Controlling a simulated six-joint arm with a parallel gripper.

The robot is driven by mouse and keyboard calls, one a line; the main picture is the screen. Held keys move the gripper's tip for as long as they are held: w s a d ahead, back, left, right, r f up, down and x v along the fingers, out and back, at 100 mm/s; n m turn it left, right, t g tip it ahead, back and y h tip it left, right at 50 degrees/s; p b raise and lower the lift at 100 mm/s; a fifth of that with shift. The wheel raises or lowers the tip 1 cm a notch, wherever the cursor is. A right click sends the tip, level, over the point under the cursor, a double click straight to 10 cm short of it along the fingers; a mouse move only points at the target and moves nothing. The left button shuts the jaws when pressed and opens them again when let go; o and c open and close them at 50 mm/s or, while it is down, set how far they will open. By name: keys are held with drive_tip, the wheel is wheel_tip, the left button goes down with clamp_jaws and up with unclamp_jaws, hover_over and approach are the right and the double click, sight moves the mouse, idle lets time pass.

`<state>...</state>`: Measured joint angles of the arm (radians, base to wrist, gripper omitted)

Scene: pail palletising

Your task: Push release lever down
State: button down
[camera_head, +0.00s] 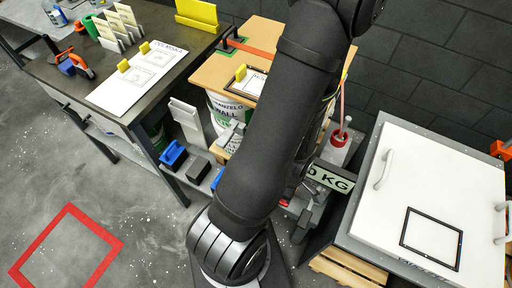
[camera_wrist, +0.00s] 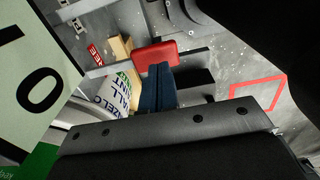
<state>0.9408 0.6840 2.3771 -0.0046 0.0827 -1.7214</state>
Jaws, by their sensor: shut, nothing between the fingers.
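My gripper (camera_wrist: 159,68) shows in the wrist view as two dark blue fingers side by side, shut with nothing between them. A red pad (camera_wrist: 155,53), which looks like the end of the release lever, lies right at the fingertips. I cannot tell whether they touch. In the head view my arm hides the gripper, and a small red part (camera_head: 283,203) shows low beside the arm, near grey metal parts.
A green-and-white KG sign (camera_wrist: 32,85) is close on the left in the wrist view. A white-topped cabinet (camera_head: 465,180) stands right of my arm, a dark workbench (camera_head: 60,75) left. A red floor square (camera_head: 104,233) lies on open floor.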

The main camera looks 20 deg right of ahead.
wheel_tip(320, 180, up, 13)
drive_tip(key=w+a+r+m+t+h, duration=0.2)
drive_tip(key=w+a+r+m+t, duration=0.1)
drive_tip(key=a+r+m, duration=0.6)
drive_tip(key=shift+r+m+t, duration=0.3)
drive_tip(key=shift+r+m, duration=0.5)
drive_tip(key=shift+r, duration=0.3)
idle(0.4)
drive_tip(key=shift+a, duration=0.1)
idle(0.8)
drive_tip(key=d+f+n+g, duration=0.2)
drive_tip(key=d+f+n, duration=0.3)
drive_tip(key=shift+s, duration=0.15)
idle(0.6)
drive_tip(key=shift+r, duration=0.1)
